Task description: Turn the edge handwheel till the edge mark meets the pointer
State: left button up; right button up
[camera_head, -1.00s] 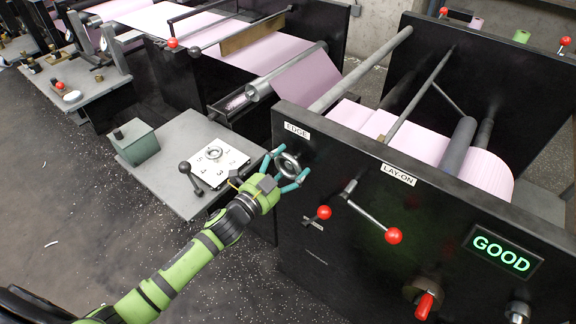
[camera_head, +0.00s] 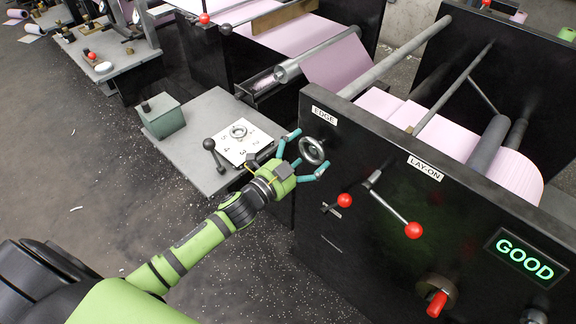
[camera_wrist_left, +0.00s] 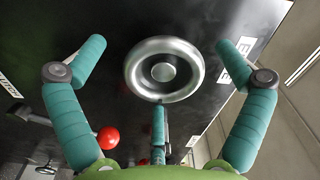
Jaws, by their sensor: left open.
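The edge handwheel (camera_head: 317,158) is a grey metal wheel on the black machine side panel, just below the white EDGE label (camera_head: 324,115). It also shows face-on in the left wrist view (camera_wrist_left: 190,70). My left gripper (camera_head: 309,153) has green and teal fingers and is open. Its fingers are spread on either side of the wheel, and the wheel looks clear of them in the left wrist view, where a third finger (camera_wrist_left: 158,125) points up below it. I cannot make out an edge mark or a pointer. My right gripper is not in view.
A red-knobbed lever (camera_head: 412,230) under the LAY-ON label (camera_head: 425,168) and a smaller red knob (camera_head: 344,200) stick out right of the gripper. A grey bench (camera_head: 205,178) with a numbered white plate (camera_head: 260,147) lies behind the wrist. A display (camera_head: 525,257) reads GOOD.

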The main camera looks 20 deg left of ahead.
pick_arm(q)
jog(key=v, duration=1)
jog(key=shift+s, duration=0.2)
jog(key=shift+a, duration=0.15)
jog(key=s+a+f+n+g+y, duration=0.2)
jog(key=s+f+n, duration=0.1)
jog(key=f, duration=0.7)
jog(key=s+a+f+n+g+y+p, duration=0.1)
jog(key=s+a+f+n+g+y, duration=0.15)
jog(key=f, duration=0.65)
jog(key=s+a+f+n+g+y, duration=0.1)
jog(key=s+f+n+g, duration=0.2)
jog(key=f, duration=0.7)
jog(key=s+d+f+n+g, duration=0.1)
jog(key=s+f+g, duration=0.1)
jog(key=s+f, duration=0.3)
jog(key=s+d+f+n+g+p, duration=0.1)
jog(key=s+f, duration=0.5)
jog(key=s, duration=0.8)
jog(key=s+d+f+n+g, duration=0.2)
jog(key=s+f+g, duration=0.3)
jog(key=s, duration=0.5)
jog(key=shift+f+y, duration=0.2)
jog(key=shift+y, duration=0.15)
jog(key=shift+w+d+g, duration=0.1)
jog(key=shift+g, duration=0.15)
